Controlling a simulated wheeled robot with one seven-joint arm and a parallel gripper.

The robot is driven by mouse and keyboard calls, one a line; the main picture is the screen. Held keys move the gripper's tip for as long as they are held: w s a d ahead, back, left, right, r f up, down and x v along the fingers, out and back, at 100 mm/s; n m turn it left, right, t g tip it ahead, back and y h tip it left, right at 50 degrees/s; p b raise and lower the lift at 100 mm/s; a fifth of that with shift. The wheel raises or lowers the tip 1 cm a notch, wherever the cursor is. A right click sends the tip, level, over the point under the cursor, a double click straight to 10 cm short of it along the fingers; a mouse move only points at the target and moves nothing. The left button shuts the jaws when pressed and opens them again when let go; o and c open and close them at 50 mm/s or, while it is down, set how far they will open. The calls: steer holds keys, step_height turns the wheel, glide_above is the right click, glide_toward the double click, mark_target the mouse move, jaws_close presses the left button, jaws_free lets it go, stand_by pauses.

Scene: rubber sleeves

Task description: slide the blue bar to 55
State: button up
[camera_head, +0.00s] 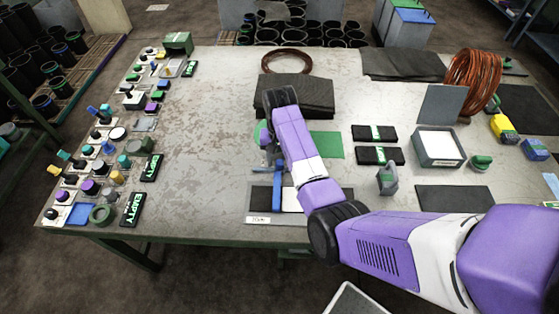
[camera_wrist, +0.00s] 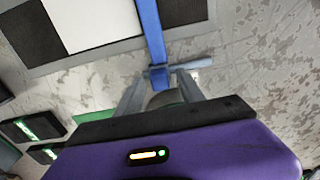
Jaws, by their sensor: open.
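The blue bar (camera_head: 277,191) lies across a black-and-white panel (camera_head: 290,203) near the table's front edge. In the wrist view the bar (camera_wrist: 153,30) runs from the top edge down to a grey-blue crosspiece (camera_wrist: 190,66). In the head view my gripper (camera_head: 269,168) is partly hidden by my arm. A small label (camera_head: 262,219) sits on the panel's front edge; I cannot read a scale or 55.
A green mat (camera_head: 327,145) and dark stacked sheets (camera_head: 312,98) lie behind. Black boxes (camera_head: 378,133), a grey tray (camera_head: 438,163) and a grey-green stand (camera_head: 387,180) are to the right. Several knobs and switches line the left edge. The table's left middle is clear.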

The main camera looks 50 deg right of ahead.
steer(key=shift+f, duration=0.6)
jaws_close()
stand_by(1.1)
